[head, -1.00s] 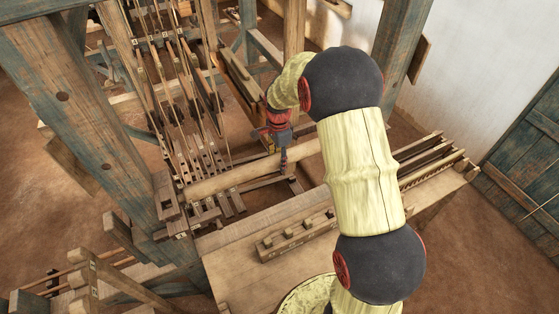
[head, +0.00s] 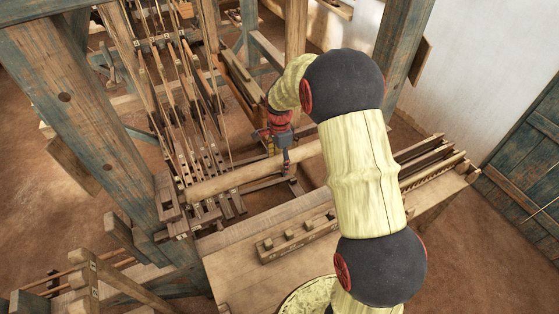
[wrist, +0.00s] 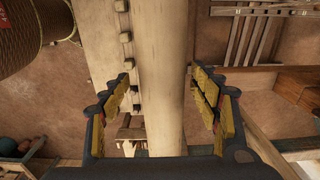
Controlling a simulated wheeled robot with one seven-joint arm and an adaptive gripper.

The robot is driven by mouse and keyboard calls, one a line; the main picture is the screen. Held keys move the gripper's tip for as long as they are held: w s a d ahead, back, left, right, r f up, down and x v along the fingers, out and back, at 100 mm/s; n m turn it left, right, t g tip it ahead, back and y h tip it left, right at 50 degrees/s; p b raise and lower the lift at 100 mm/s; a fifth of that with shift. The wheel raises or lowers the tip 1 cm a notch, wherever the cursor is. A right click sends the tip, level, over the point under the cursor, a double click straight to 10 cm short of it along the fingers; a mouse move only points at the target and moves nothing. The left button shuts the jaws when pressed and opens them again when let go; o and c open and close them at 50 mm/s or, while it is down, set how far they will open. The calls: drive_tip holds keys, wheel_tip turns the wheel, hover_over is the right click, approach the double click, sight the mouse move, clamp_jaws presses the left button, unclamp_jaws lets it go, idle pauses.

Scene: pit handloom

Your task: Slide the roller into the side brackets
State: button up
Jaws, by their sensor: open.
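The roller (head: 232,181) is a pale round wooden bar lying across the loom front, running from the left frame side toward the right behind my arm. In the wrist view the roller (wrist: 160,75) runs lengthwise between the two padded fingers of my gripper (wrist: 164,100). My gripper is open, with a gap between the roller and each finger. In the head view my gripper (head: 285,160) points down at the roller's middle. A notched wooden block (head: 182,222) stands near the roller's left end. I cannot tell whether it is a side bracket. The roller's right end is hidden by my arm.
A wooden bench (head: 225,265) stands in front, with a pegged block (head: 298,240) on it. Slatted racks (head: 435,165) lie at its right. Treadles and cords (head: 195,120) fill the loom behind the roller. A thick blue-grey post (head: 85,115) stands at left.

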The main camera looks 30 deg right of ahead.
drive_tip(key=shift+s+f, duration=0.1)
drive_tip(key=shift+f, duration=0.05)
drive_tip(key=shift+r, duration=0.35)
wheel_tip(320, 180, up, 12)
drive_tip(key=shift+f, duration=0.2)
drive_tip(key=shift+d, duration=0.1)
idle(0.3)
